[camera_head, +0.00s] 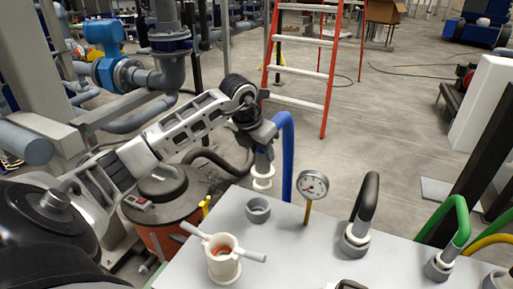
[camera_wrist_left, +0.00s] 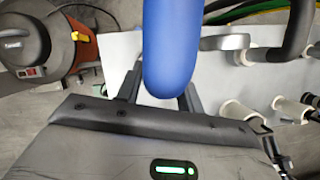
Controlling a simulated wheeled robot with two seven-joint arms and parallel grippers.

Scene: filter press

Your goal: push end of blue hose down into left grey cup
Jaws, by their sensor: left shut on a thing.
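My left gripper (camera_head: 262,138) is shut on the blue hose (camera_head: 288,150) near its end. The hose bends over beside the gripper and runs down behind the white panel. The pale end fitting (camera_head: 263,180) hangs below the gripper, roughly upright. The left grey cup (camera_head: 258,210) stands on the panel with its mouth open and empty. The hose end appears above and slightly beyond the cup, apart from it. In the left wrist view the blue hose (camera_wrist_left: 172,45) lies between the two fingers (camera_wrist_left: 160,92); its end is hidden there. My right gripper is not in view.
A pressure gauge (camera_head: 313,186) stands right of the cup on the white panel (camera_head: 290,245). A white two-handled fitting (camera_head: 222,258) stands in front. Black (camera_head: 365,205) and green (camera_head: 450,225) hoses sit in cups to the right. An orange-and-grey vacuum (camera_head: 165,200) is at left.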

